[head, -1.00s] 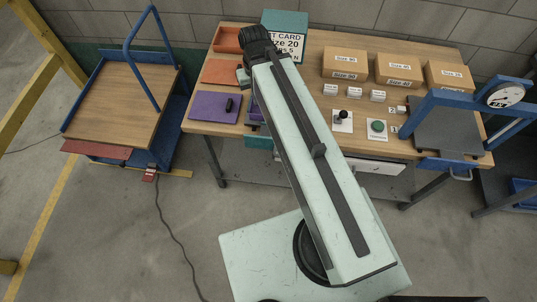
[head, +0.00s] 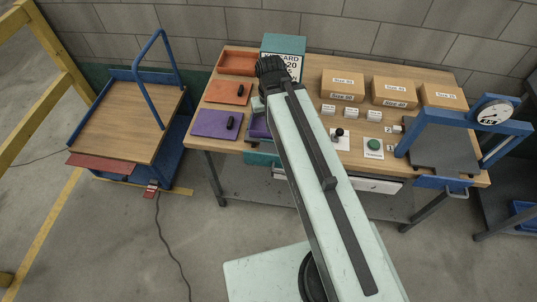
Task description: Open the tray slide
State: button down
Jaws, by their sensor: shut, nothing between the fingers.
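The tray slide cannot be picked out with certainty. A pale drawer front (head: 378,187) shows under the bench middle, partly behind my arm. An orange panel (head: 222,92) and a purple panel (head: 212,124), each with a black handle, lie at the bench's left. A purple piece (head: 257,128) beside them is mostly hidden by my arm. My gripper (head: 271,72) is shut and empty at the arm's far end, above the bench's left part, in front of the card sign. Its fingertips are hard to make out.
An open orange tray (head: 238,62) and a teal card box (head: 284,45) stand at the back. Cartons (head: 343,85), a black knob (head: 339,132), a green button (head: 374,145) and a blue press frame (head: 470,125) are to the right. A blue trolley (head: 125,120) stands left.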

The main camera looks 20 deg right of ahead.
aim_at(267, 154)
jog(key=i, duration=0.35)
jog(key=k, duration=0.5)
jog(key=z, duration=0.8)
jog(key=k, duration=1.1)
jog(key=u, duration=1.4)
jog(key=i, duration=1)
jog(key=z, duration=0.05)
